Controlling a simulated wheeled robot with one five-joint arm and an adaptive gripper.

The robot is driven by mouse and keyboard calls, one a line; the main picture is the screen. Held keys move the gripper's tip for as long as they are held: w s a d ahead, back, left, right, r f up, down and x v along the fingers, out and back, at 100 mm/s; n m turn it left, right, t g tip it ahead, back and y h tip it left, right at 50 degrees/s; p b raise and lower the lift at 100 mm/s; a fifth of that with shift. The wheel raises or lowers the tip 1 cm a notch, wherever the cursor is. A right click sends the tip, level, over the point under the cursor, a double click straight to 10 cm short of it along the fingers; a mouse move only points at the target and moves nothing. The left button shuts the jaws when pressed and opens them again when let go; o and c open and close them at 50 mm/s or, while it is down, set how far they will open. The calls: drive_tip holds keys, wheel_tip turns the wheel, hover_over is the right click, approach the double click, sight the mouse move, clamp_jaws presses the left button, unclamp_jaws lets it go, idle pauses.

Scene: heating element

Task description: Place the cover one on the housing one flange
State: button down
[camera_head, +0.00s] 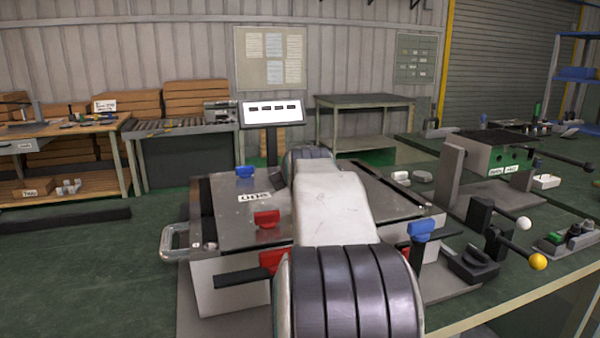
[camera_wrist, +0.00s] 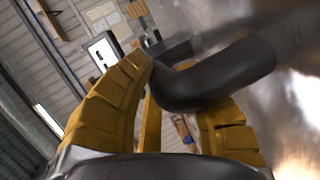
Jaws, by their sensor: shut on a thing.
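A flat grey metal plate with an upside-down label, apparently cover one (camera_head: 235,218), lies over a grey box, apparently housing one (camera_head: 233,288). The head view does not show whether the plate rests on the flange or hangs slightly above it. In the wrist view my gripper (camera_wrist: 168,75) has its yellow fingers closed around a dark curved handle (camera_wrist: 222,80). A shiny metal surface (camera_wrist: 290,115) lies close on the right. In the head view my arm hides the gripper, the handle and the middle of the plate.
Red clamps (camera_head: 267,218) and blue-topped clamps (camera_head: 421,229) stand around the box. A silver side handle (camera_head: 172,242) sticks out left. Levers with a yellow knob (camera_head: 538,262) and a white knob (camera_head: 524,223) stand right. A screen (camera_head: 271,112) stands behind.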

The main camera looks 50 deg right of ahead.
drive_tip(key=shift+r, duration=0.25)
drive_tip(key=c, duration=1.5)
unclamp_jaws()
drive_tip(key=shift+f, duration=0.3)
drive_tip(key=o, duration=0.4)
drive_tip(key=shift+r, duration=0.1)
drive_tip(key=p+v, duration=0.2)
drive_tip(key=v, duration=0.8)
drive_tip(key=shift+s+a+r, duration=0.1)
drive_tip(key=shift+a, duration=0.05)
drive_tip(key=shift+v, duration=0.8)
drive_tip(key=shift+s, duration=0.1)
